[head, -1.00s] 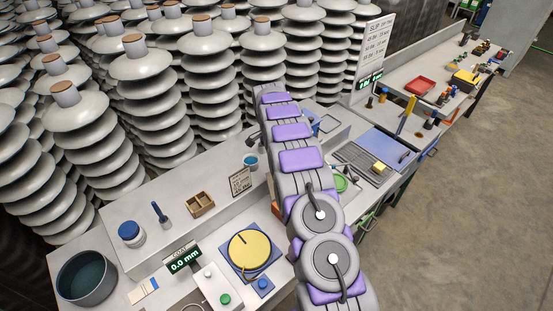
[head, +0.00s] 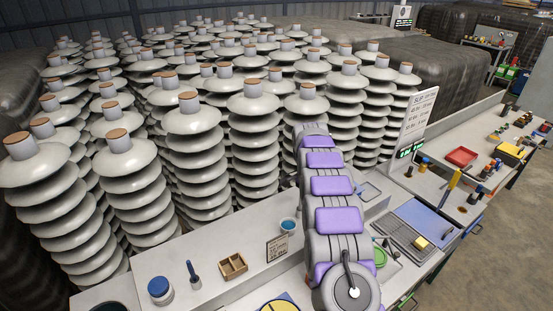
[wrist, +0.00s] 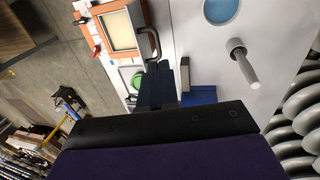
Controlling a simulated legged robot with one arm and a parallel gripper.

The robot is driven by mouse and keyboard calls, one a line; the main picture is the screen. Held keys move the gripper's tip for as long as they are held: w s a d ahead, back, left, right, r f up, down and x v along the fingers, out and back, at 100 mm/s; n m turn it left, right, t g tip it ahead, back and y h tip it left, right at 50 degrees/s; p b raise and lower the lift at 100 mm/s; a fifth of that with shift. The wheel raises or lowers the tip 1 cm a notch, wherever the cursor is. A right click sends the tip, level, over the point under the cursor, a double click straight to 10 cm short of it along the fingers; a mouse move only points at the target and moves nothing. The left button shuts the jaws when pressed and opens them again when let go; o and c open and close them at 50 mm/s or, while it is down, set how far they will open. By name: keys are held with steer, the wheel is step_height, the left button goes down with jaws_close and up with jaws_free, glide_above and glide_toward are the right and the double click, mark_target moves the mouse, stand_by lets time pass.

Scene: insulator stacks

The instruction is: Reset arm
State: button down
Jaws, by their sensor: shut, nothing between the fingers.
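My arm, with purple pads, reaches up from the bottom over the workbench (head: 250,264) in the head view. My gripper cannot be made out there; the far end of the arm hides it. In the wrist view my gripper (wrist: 166,72) shows as dark fingers closed together, with nothing between them. It points past a black handle and a blue block (wrist: 200,95). Whether it touches them I cannot tell.
Tall stacks of grey insulators (head: 192,118) stand close behind the bench. The bench holds a blue-lidded jar (head: 160,290), a wooden box (head: 233,265), a cup (head: 289,226) and a sign (head: 410,120). Open floor (head: 475,255) lies to the right.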

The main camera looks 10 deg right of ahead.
steer(key=s+a+r+n+b, duration=0.2)
steer(key=s+a+r+n, duration=0.15)
steer(key=s+r, duration=0.4)
steer(key=s+a+r+n+b, duration=0.25)
steer(key=s+a+r, duration=0.2)
steer(key=s, duration=0.65)
steer(key=s+a+f+n+b, duration=0.2)
steer(key=s+n, duration=0.2)
steer(key=s, duration=1.1)
steer(key=s+a+f+n+b, duration=0.1)
steer(key=s+a+f+n, duration=0.2)
steer(key=s, duration=1.2)
steer(key=shift+s+n+y+b, duration=0.35)
steer(key=shift+n+y+b, duration=0.05)
steer(key=shift+n, duration=0.1)
